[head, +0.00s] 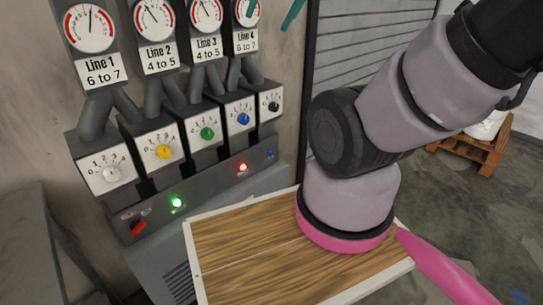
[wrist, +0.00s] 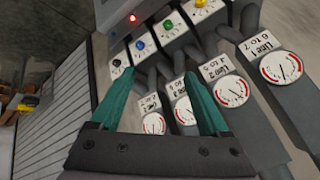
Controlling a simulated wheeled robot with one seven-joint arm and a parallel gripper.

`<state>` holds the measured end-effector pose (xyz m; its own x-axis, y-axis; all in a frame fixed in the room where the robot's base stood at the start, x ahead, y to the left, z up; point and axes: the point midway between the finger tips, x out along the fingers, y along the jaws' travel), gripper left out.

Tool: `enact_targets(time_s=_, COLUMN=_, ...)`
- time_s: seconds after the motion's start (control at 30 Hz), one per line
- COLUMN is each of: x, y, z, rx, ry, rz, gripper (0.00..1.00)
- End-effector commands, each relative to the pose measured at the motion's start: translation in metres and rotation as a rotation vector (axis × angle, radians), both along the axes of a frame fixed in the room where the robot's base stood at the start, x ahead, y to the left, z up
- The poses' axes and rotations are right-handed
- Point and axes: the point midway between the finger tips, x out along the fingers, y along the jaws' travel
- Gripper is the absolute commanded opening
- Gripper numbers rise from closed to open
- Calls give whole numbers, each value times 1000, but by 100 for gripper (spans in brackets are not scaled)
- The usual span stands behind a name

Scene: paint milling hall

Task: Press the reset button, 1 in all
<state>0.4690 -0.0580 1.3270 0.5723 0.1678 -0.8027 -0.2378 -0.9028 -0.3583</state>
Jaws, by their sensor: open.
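A small blue button (head: 269,154) sits at the right end of the grey panel strip, right of a lit red lamp (head: 243,167). No label on it can be read, so I cannot tell for sure that it is the reset button. My gripper (wrist: 160,75) is open and empty, its two teal fingers apart. In the head view only bits of the teal fingers show at the top edge, by the Line 4 gauge (head: 246,12), above and apart from the strip. In the wrist view the panel appears upside down, with the red lamp (wrist: 132,17) at the top.
Several knobs sit above the strip, including a blue knob (head: 243,119) and a black knob (head: 274,106). The strip also has a lit green lamp (head: 177,202) and a red switch (head: 137,227). A wooden board (head: 235,250) lies below. A pallet (head: 480,150) stands at right.

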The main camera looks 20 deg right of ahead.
Motion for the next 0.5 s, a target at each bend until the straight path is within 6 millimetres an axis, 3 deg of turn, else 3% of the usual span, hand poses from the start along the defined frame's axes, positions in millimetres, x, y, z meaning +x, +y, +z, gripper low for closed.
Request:
enact_targets(time_s=0.03, x=0, y=0, z=0, rx=0, ry=0, rz=0, gripper=56)
enact_targets(time_s=0.17, x=0, y=0, z=0, rx=0, ry=0, rz=0, gripper=7)
enact_targets(time_s=0.2, x=0, y=0, z=0, rx=0, ry=0, rz=0, gripper=0)
enact_targets(time_s=0.5, x=0, y=0, z=0, rx=0, ry=0, rz=0, gripper=0)
